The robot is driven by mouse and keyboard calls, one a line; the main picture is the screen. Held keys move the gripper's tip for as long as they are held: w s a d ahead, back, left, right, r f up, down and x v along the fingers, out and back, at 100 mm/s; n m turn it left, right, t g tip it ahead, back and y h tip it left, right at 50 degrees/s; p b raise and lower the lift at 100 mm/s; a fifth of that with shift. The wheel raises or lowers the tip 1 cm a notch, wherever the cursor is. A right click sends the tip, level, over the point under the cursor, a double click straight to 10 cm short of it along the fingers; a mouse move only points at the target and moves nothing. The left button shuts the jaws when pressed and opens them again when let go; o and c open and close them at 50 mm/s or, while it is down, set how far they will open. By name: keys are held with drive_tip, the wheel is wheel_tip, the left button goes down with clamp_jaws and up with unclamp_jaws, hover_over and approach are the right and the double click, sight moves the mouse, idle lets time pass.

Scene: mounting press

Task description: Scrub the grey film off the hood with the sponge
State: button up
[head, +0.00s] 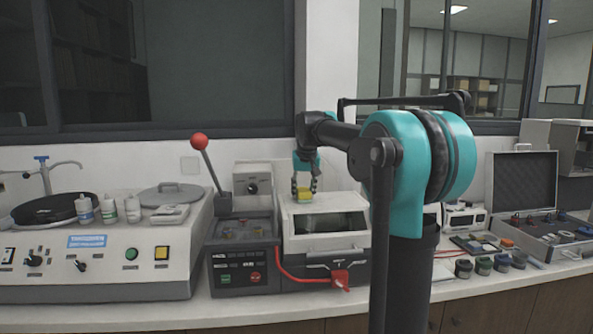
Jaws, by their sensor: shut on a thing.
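The hood (337,250) is the pale, box-like cover with a dark window at the centre of the head view. Its front window looks dull and greenish-grey; I cannot tell how much grey film is on it. My gripper (304,190) is above the hood's top left part, pointing down, and is shut on a small yellow sponge (304,194). The sponge is at the top edge of the hood; whether it touches the surface cannot be told.
A press with a red-knobbed lever (199,142) stands just left of the hood. A red handle (341,279) and red cable are at the hood's front. A polishing machine (110,262) fills the left; small jars (484,266) and an open case (525,190) stand at right.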

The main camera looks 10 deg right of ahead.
drive_tip(key=shift+a+r, duration=0.15)
drive_tip(key=shift+a, duration=0.15)
wheel_tip(320, 180, up, 3)
drive_tip(key=shift+d+f, duration=0.1)
drive_tip(key=shift+d, duration=0.05)
drive_tip(key=shift+r, duration=2.6)
